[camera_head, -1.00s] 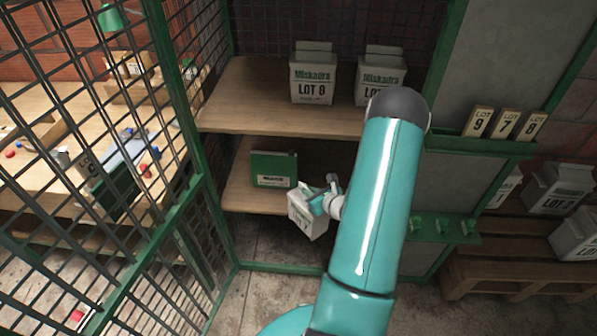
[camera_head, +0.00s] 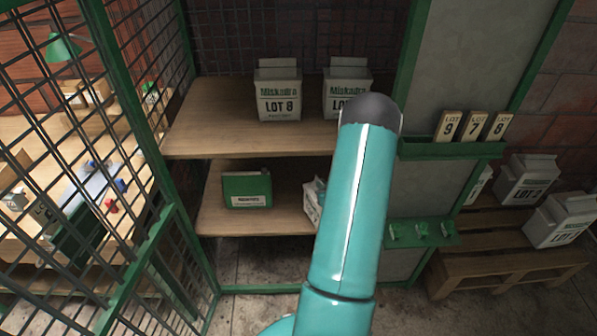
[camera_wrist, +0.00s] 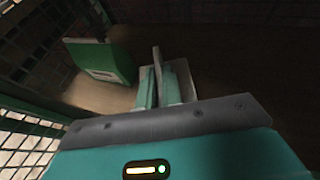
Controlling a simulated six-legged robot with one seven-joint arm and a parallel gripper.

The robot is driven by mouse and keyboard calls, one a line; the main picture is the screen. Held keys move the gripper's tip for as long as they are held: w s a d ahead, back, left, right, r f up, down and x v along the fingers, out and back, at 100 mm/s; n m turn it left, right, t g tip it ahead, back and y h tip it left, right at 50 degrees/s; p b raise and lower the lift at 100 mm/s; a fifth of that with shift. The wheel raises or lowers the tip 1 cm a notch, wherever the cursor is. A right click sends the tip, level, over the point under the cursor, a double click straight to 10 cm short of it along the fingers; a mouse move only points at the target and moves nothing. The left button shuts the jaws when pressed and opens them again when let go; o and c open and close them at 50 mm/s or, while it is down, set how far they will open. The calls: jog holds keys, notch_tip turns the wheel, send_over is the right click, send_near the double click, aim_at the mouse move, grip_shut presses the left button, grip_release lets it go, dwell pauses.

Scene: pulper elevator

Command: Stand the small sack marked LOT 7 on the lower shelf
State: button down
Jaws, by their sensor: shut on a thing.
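The small white sack (camera_head: 311,204) is at the lower shelf (camera_head: 275,218), right of the green box, mostly hidden behind my arm in the head view. Its label is not readable now. In the wrist view my gripper (camera_wrist: 163,88) is shut on the sack (camera_wrist: 208,80), whose pale side shows beyond the fingers. The lower shelf surface (camera_wrist: 105,98) shows around it. I cannot tell whether the sack's base touches the shelf. My gripper is hidden behind the arm in the head view.
A green box (camera_head: 247,189) stands on the lower shelf at left. A LOT 8 sack (camera_head: 278,95) and another sack (camera_head: 347,80) stand on the upper shelf (camera_head: 225,140). Mesh fencing (camera_head: 60,130) bounds the left. A pallet (camera_head: 500,262) with sacks is at right.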

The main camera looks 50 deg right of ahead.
jog(key=w+r+x, duration=0.1)
jog(key=r+x, duration=0.1)
jog(key=x, duration=1.2)
jog(key=shift+w+d, duration=0.2)
jog(key=shift+d, duration=0.15)
jog(key=shift+r, duration=0.1)
jog(key=c, duration=1.6)
grip_release()
jog(key=shift+f, duration=0.2)
jog(key=shift+o, duration=0.2)
